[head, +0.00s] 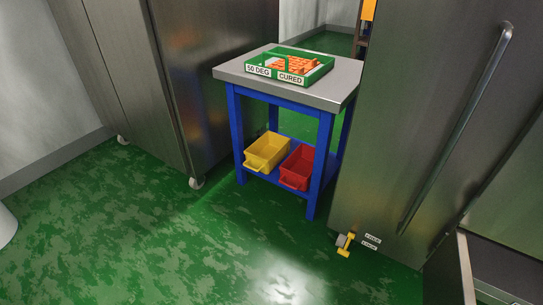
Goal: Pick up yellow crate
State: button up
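The yellow crate (266,153) sits on the low shelf of a blue-legged table, at the left side of that shelf. It looks empty and its near end, with a handle, faces the front. My gripper is not in view.
A red crate (298,168) stands to its right on the lower shelf (272,177). The blue table's grey top (334,91) bears a green tray (327,67) with orange pieces. Steel cabinets flank the table on the left (160,90) and right (410,120). Green floor (180,240) in front is clear.

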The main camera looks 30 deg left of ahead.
aim_at(269, 150)
jog(key=i+j+u, duration=0.1)
jog(key=i+j, duration=0.15)
jog(key=j, duration=0.35)
jog(key=i+j+u, duration=0.1)
jog(key=i+j, duration=0.15)
jog(key=j, duration=0.3)
jog(key=i+j, duration=0.3)
jog(key=j, duration=0.25)
jog(key=i+j+u, duration=0.15)
jog(key=i+j, duration=0.15)
jog(key=j, duration=0.2)
jog(key=i+j+u, duration=0.1)
jog(key=i+j, duration=0.2)
jog(key=j, duration=0.2)
jog(key=i+j+u, duration=0.1)
jog(key=i+j, duration=0.25)
jog(key=j, duration=0.15)
